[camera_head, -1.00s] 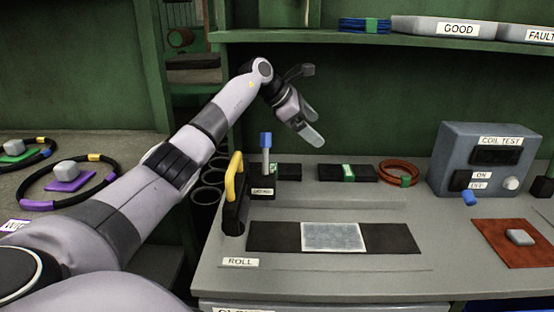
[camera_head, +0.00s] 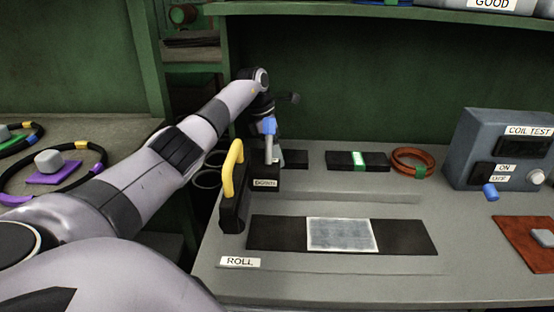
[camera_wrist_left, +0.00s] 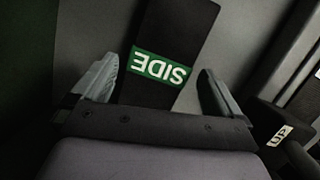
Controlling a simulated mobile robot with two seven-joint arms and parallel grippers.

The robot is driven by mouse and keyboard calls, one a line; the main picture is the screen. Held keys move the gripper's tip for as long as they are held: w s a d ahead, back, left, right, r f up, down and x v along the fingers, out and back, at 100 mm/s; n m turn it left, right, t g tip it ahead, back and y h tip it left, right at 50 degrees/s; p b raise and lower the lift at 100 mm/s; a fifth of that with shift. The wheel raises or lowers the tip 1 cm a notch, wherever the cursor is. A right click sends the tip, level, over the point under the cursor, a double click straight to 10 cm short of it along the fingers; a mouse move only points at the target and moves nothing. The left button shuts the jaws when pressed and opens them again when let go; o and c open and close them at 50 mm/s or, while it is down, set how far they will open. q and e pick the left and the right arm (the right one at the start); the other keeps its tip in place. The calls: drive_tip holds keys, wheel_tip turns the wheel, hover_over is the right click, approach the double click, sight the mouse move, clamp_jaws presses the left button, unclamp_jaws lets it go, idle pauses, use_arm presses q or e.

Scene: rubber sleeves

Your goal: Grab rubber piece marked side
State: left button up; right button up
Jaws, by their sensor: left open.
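The black rubber piece marked SIDE (camera_wrist_left: 175,32) lies on the grey bench in the left wrist view. Its green label (camera_wrist_left: 160,67) reads upside down there. My left gripper (camera_wrist_left: 156,84) is open, with one finger on either side of the labelled part of the piece. I cannot tell how far above it the fingers are. In the head view the right part of a black piece (camera_head: 296,159) shows beside my gripper, which is mostly hidden behind a blue-topped tool. My right gripper is not in view.
The blue-topped tool (camera_head: 268,128) stands in a black holder (camera_head: 266,178) in front of my gripper. A yellow-handled roller (camera_head: 233,172) stands to its left.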

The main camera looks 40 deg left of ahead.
use_arm(q)
drive_tip(key=shift+w+d+f, duration=0.1)
drive_tip(key=shift+f, duration=0.45)
drive_tip(key=shift+r, duration=0.1)
drive_tip(key=c, duration=1)
